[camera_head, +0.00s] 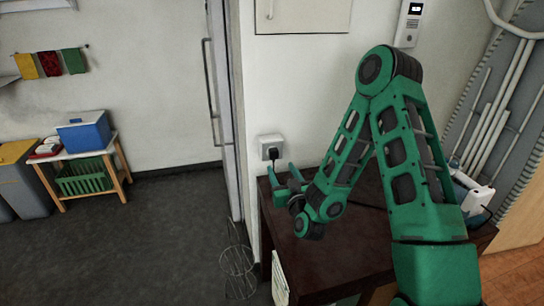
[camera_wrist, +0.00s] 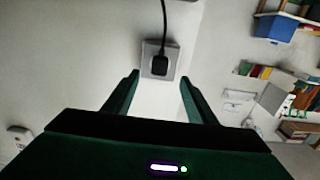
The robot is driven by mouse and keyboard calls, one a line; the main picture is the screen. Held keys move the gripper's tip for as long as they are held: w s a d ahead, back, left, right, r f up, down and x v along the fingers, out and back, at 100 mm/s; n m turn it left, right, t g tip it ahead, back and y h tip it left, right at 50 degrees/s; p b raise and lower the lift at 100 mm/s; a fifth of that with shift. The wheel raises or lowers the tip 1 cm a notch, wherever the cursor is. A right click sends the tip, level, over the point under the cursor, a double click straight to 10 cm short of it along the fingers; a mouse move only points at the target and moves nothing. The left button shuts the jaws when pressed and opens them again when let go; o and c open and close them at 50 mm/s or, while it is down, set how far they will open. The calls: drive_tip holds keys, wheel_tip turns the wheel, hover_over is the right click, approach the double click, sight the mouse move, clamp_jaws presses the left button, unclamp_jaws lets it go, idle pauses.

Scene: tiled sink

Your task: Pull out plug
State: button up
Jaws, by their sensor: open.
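A black plug (camera_wrist: 160,65) sits in a pale square wall socket (camera_wrist: 150,58) in the wrist view, with a black cord running from it to the top of the picture. In the head view the socket (camera_head: 271,143) is on the white wall just above the dark table, and the plug (camera_head: 273,153) shows small and dark on it. My gripper (camera_wrist: 157,78) is open, its two green fingers apart on either side of the plug's line and not touching it. In the head view my gripper (camera_head: 277,170) is just below the socket, close to the wall.
The dark wooden table (camera_head: 340,262) lies under my arm. A white device (camera_head: 472,192) stands at its right end. A door with a long handle (camera_head: 210,92) is left of the socket. A wire rack (camera_head: 238,262) stands on the floor beside the table.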

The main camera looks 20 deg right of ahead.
sight(274, 156)
drive_tip(key=shift+w, duration=0.1)
drive_tip(key=shift+w, duration=4.4)
clamp_jaws()
drive_tip(key=shift+s, duration=0.15)
drive_tip(key=shift+s, duration=2.85)
